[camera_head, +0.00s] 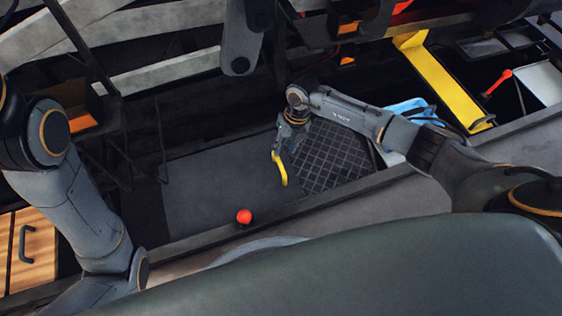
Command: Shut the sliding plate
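A plain dark grey plate (215,192) lies flat in the middle of the view. A black gridded panel (335,158) adjoins it on the right. A curved yellow handle (281,170) stands near the border between the two. A red ball knob (244,216) is at the plain plate's near edge. I cannot tell for sure which surface slides. My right gripper (283,150) is at the upper end of the yellow handle, its fingers small and dark. I cannot tell whether they grip it. My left arm shows at the left, but its gripper is not visible.
A yellow bar (442,78) and a red-tipped lever (497,82) are at the upper right. A blue item (410,108) lies behind my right arm. A wooden drawer front (34,248) is at the lower left. A grey ledge (350,217) runs along the near side.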

